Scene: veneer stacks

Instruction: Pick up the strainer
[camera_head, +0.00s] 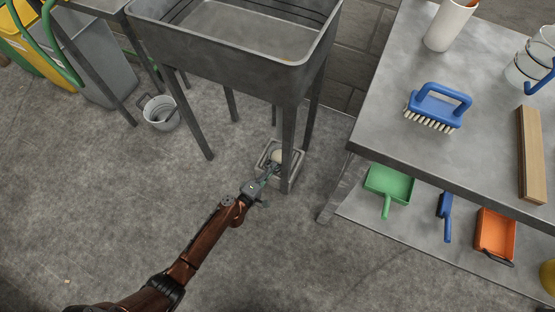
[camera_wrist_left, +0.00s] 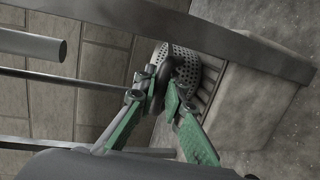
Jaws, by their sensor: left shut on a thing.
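The strainer (camera_head: 278,156) is a small round metal basket at the floor drain under the sink, partly hidden behind a sink leg in the head view. In the left wrist view its perforated wall (camera_wrist_left: 187,66) shows with a dark loop handle (camera_wrist_left: 156,88). My left gripper (camera_head: 268,178) reaches low beside the sink leg. In the wrist view its green fingers (camera_wrist_left: 155,98) are shut on the dark handle. Whether the strainer is clear of the drain I cannot tell. My right gripper is not in view.
The sink (camera_head: 235,65) stands on metal legs, one (camera_head: 289,140) close to my gripper. The drain frame (camera_head: 297,165) surrounds the strainer. A bucket (camera_head: 161,113) stands at left. A table (camera_head: 390,110) with a low shelf (camera_head: 415,235) is at right. The floor at left is open.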

